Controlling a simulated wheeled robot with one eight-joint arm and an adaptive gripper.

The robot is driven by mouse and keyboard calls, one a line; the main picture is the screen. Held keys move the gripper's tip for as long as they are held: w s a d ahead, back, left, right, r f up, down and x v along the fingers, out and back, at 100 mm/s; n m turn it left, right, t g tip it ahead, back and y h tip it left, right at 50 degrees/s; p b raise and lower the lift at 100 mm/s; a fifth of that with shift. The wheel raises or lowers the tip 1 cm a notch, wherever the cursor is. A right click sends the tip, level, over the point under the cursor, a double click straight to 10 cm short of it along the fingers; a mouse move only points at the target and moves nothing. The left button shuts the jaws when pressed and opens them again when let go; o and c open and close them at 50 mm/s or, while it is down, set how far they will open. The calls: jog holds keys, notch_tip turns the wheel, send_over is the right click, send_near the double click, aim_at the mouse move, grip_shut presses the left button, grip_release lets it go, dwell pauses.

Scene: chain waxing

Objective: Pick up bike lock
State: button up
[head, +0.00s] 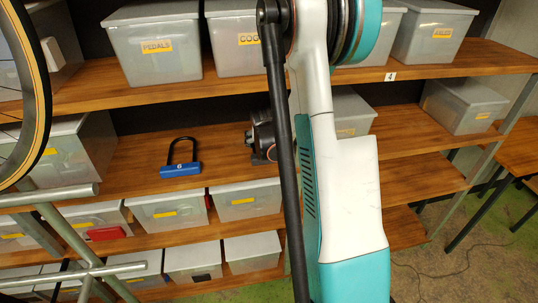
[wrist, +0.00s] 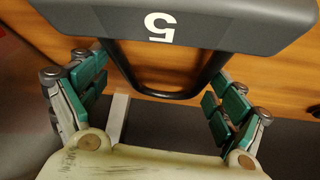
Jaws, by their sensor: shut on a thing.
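A dark grey U-shaped bike lock (wrist: 215,22) with a white 5 on its body fills the top of the wrist view. Its black shackle points toward my palm. My gripper (wrist: 157,84) has its green-padded fingers on either side of the shackle and is shut on this lock. Exact pad contact is hard to see. In the head view a blue bike lock (head: 181,170) marked 6 lies on the middle shelf, its black shackle toward the back. The grey lock and my fingers are hidden behind my arm there.
The wooden middle shelf (head: 138,170) has bare room around the blue lock. Grey bins, including one labelled PEDALS (head: 155,60), stand on the shelf above, and more bins (head: 165,214) stand below. A bike wheel (head: 43,95) and metal tubes (head: 50,195) are at the left.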

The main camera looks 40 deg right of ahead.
jog(key=shift+c, duration=0.2)
jog(key=shift+w+r, duration=0.1)
jog(key=shift+r, duration=0.35)
notch_tip(320, 180, up, 3)
jog(key=shift+f+p, duration=0.2)
jog(key=shift+p, duration=0.4)
jog(key=s+a+p, duration=0.1)
jog(key=s+a, duration=1.1)
jog(key=s, duration=0.1)
jog(key=shift+s, duration=0.2)
jog(key=shift+a, duration=0.1)
jog(key=shift+f, duration=0.1)
